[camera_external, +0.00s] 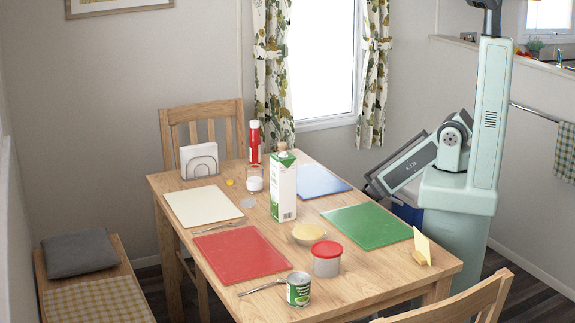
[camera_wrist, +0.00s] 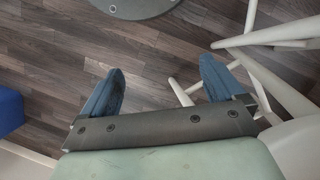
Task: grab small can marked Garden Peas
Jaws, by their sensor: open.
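A small can (camera_external: 298,290) with a green and pale label and a silver top stands upright near the front edge of the table. Its lettering is too small to read. It is the only such can I see. My gripper (camera_wrist: 160,85) shows in the wrist view with its two blue fingers wide apart and nothing between them. It points down over the dark floor, away from the table. In the external view my arm is folded at the right, beyond the table's right side, far from the can. The can does not show in the wrist view.
A fork (camera_external: 262,287) lies close left of the can. A red-lidded tub (camera_external: 326,259) stands just behind it, with a bowl (camera_external: 307,233) and a tall carton (camera_external: 283,187) farther back. A chair back (camera_external: 462,302) rises at front right. Pale chair legs (camera_wrist: 265,38) show near my gripper.

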